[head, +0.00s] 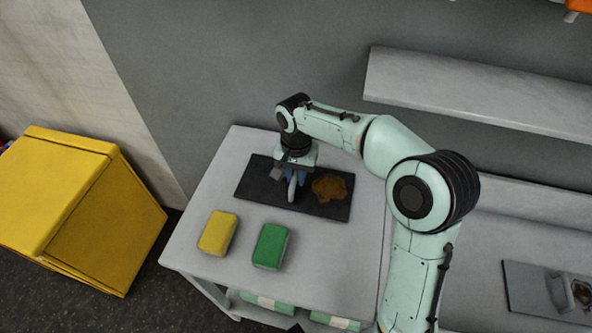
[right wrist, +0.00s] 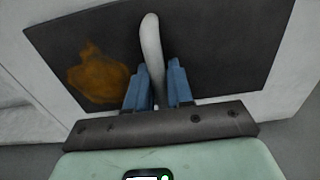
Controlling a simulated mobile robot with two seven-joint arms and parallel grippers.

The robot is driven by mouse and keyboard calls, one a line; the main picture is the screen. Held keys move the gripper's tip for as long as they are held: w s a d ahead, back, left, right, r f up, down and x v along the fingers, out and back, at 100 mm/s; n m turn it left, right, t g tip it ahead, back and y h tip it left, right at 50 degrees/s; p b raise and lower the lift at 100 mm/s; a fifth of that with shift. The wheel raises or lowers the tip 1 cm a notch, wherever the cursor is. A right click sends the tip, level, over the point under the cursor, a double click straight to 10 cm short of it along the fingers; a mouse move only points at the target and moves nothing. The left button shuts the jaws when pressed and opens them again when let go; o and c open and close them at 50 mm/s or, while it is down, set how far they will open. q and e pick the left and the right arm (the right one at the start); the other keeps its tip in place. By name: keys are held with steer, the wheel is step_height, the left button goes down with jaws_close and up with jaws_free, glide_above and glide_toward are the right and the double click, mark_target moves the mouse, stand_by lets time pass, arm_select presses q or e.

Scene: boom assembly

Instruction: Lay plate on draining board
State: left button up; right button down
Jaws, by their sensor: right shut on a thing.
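A dark rectangular plate (head: 326,207) with an orange-brown patch lies flat on, or very close above, a pale grey table (head: 330,258). A pale curved handle (right wrist: 151,45) stands up from the middle of the plate. My right gripper (head: 291,181) points down over the plate. In the right wrist view its blue fingers (right wrist: 162,82) are on either side of the handle, shut on it. The plate also shows in the right wrist view (right wrist: 225,45). I cannot tell which surface is the draining board. My left gripper is not in view.
A yellow block (head: 217,233) and a green block (head: 271,246) stand on the table in front of the plate. A yellow box (head: 60,200) stands left. A grey shelf (head: 480,95) is on the wall.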

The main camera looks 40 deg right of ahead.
mark_target(296, 173)
steer(key=c, duration=1)
jaws_free()
steer(key=shift+f, duration=0.1)
step_height(296, 173, up, 12)
steer(key=p, duration=0.2)
